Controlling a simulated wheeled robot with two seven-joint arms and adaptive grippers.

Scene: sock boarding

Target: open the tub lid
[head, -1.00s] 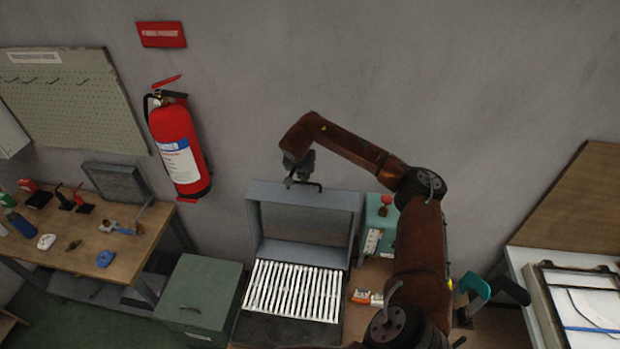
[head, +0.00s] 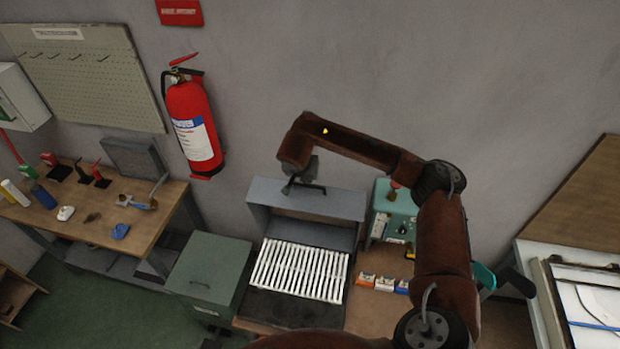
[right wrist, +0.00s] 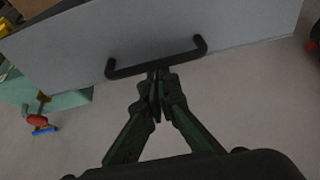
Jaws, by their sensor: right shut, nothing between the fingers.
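A grey lid (head: 258,222) stands raised at the back of the dark tub (head: 285,312), above a rack of white slats (head: 300,270). A black bar handle is on its upper edge; the handle (right wrist: 155,62) also shows in the right wrist view, across the grey panel. My right gripper (head: 293,186) comes from above and behind the lid, at the handle. In the right wrist view its fingers (right wrist: 155,88) are together and empty, tips close to the bar's middle; whether they touch it I cannot tell. My left gripper is out of view.
A green box with a handled lid (head: 208,262) stands left of the tub. A teal unit (head: 396,210) and small orange-white boxes (head: 383,284) sit to the right. A fire extinguisher (head: 194,128) hangs on the wall. A workbench (head: 115,225) is at left.

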